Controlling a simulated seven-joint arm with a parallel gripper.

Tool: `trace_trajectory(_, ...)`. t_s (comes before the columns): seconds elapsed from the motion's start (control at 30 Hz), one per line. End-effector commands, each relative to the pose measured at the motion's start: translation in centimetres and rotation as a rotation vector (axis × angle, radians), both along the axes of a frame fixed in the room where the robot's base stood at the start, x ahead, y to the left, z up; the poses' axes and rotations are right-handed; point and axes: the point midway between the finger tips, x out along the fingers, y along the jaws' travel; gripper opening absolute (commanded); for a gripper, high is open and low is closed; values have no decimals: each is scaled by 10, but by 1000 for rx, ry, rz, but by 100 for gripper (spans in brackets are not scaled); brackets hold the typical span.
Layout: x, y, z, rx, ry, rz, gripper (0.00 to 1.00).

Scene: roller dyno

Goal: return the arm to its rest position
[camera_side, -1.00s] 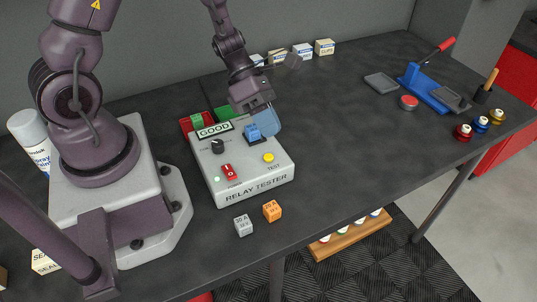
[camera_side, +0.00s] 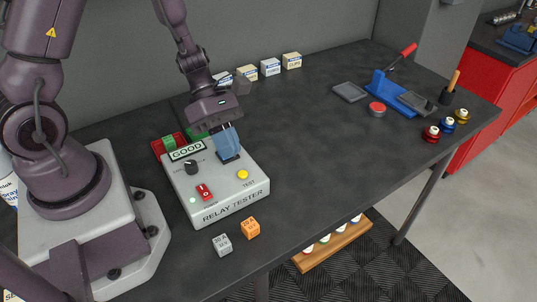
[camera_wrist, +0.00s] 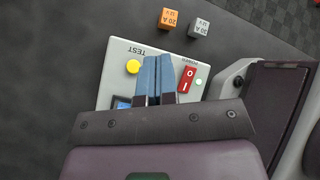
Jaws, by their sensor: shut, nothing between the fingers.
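My gripper (camera_side: 230,156) is shut and empty, with its two blue fingers pressed together above the relay tester (camera_side: 228,207). In the wrist view my gripper (camera_wrist: 158,60) points across the tester's face, between the yellow TEST button (camera_wrist: 133,67) and the red power switch (camera_wrist: 186,79). A blue part (camera_wrist: 122,103) shows beside the fingers in the wrist view, partly covered by the gripper. In the side view the fingers hide the socket area. The tester's display (camera_side: 187,150) reads GOOD.
An orange relay (camera_side: 250,228) and a grey relay (camera_side: 222,244) lie in front of the tester. A red bin (camera_side: 160,147) and a green bin stand behind it. Small boxes (camera_side: 270,67) line the back. A blue lever press (camera_side: 392,92) stands right. The table's middle is clear.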

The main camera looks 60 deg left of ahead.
Motion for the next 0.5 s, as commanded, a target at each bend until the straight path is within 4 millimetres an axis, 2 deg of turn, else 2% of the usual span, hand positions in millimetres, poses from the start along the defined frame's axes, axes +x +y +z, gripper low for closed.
trace_trajectory(0.1, -13, 1, 23, 67, -190, -317, 0)
trace_trajectory(0.27, -27, 6, 56, 169, -422, -715, 0)
trace_trajectory(0.5, -46, 20, 117, 414, -753, -1364, 0)
